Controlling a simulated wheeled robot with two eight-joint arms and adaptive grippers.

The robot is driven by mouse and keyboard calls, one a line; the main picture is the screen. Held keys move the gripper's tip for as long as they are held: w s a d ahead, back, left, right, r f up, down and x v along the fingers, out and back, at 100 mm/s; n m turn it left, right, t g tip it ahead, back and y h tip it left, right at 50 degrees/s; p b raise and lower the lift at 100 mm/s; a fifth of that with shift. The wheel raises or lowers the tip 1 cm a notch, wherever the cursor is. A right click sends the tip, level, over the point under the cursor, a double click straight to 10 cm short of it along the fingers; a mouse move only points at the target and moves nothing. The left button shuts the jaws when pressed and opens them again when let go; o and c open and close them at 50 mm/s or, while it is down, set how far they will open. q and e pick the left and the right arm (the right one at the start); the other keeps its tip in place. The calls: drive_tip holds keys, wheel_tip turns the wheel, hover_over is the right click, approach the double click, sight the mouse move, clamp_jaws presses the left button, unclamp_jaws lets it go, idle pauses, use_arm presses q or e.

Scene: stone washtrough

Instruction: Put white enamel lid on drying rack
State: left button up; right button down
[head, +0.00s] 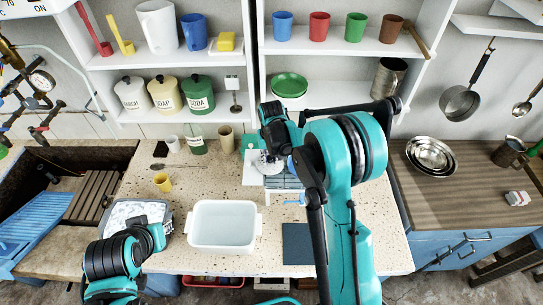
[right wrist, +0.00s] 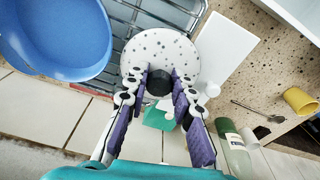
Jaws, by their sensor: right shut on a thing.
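The white enamel lid is a white disc with dark specks and a black knob; it shows in the head view (head: 268,165) and the right wrist view (right wrist: 160,48). My right gripper (right wrist: 160,85) is shut on the knob and holds the lid by it. The drying rack (head: 283,183) is a wire rack on the counter, partly hidden by my right arm. In the right wrist view the lid overlaps the rack's wires (right wrist: 130,14); I cannot tell whether they touch. My left arm is at the lower left of the head view; its fingers do not show.
A blue round dish (right wrist: 55,35) is beside the lid in the right wrist view. A white board (right wrist: 225,52) lies on its other side. A white basin (head: 222,226) stands at the counter's front.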

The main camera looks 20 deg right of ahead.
sight(271, 167)
drive_tip(key=shift+a, duration=0.1)
drive_tip(key=shift+f+b, duration=0.35)
drive_tip(key=shift+f, duration=0.15)
drive_tip(key=c, duration=1.2)
unclamp_jaws()
drive_tip(key=shift+r, duration=0.1)
wheel_tip(271, 167, up, 12)
drive_tip(key=s, duration=0.1)
drive_tip(key=s+t+b, duration=0.3)
drive_tip(key=s+b, duration=0.3)
drive_tip(key=s, duration=0.7)
drive_tip(key=s+f+t+b, duration=0.1)
drive_tip(key=s+f+b, duration=0.1)
drive_tip(key=s, duration=0.3)
drive_tip(key=s+f+n+t+b, duration=0.1)
drive_tip(key=s+f+b, duration=0.1)
drive_tip(key=s+f, duration=0.2)
drive_tip(key=shift+s+d+f+t, duration=0.2)
drive_tip(key=shift+s+f+t, duration=0.2)
drive_tip(key=shift+s, duration=0.85)
